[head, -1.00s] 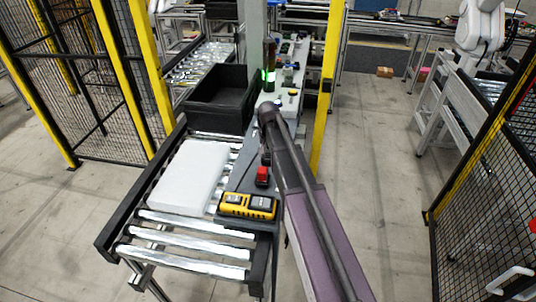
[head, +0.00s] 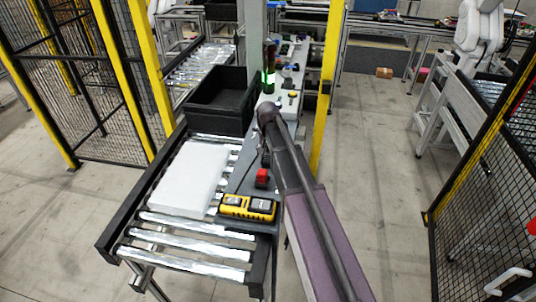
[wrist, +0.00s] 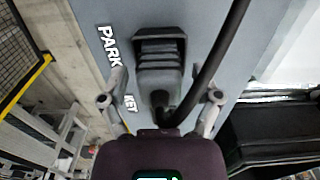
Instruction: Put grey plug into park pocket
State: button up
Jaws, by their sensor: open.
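In the wrist view the grey plug (wrist: 160,78) is a dark ribbed block at a dark rectangular park pocket (wrist: 158,33), on a blue-grey plate. White lettering reading "PARK" and "KET" lies left of it, partly covered by a finger. A black cable (wrist: 208,70) loops down from the top to the plug's lower end. My gripper (wrist: 163,90) is open, one finger on each side of the plug, with gaps visible. How deep the plug sits in the pocket cannot be told. In the head view my arm hides the gripper, plug and pocket.
In the head view a white block (head: 190,178) and a yellow-black device (head: 247,207) lie on or beside the roller conveyor (head: 185,250). A red button box (head: 262,178) is close to my arm. A black bin (head: 215,100) and yellow post (head: 328,90) stand beyond.

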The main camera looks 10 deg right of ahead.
jog(key=shift+r+p, duration=5.35)
jog(key=shift+r, duration=0.25)
jog(key=s+n, duration=0.4)
jog(key=s, duration=1.8)
jog(key=shift+s, duration=0.15)
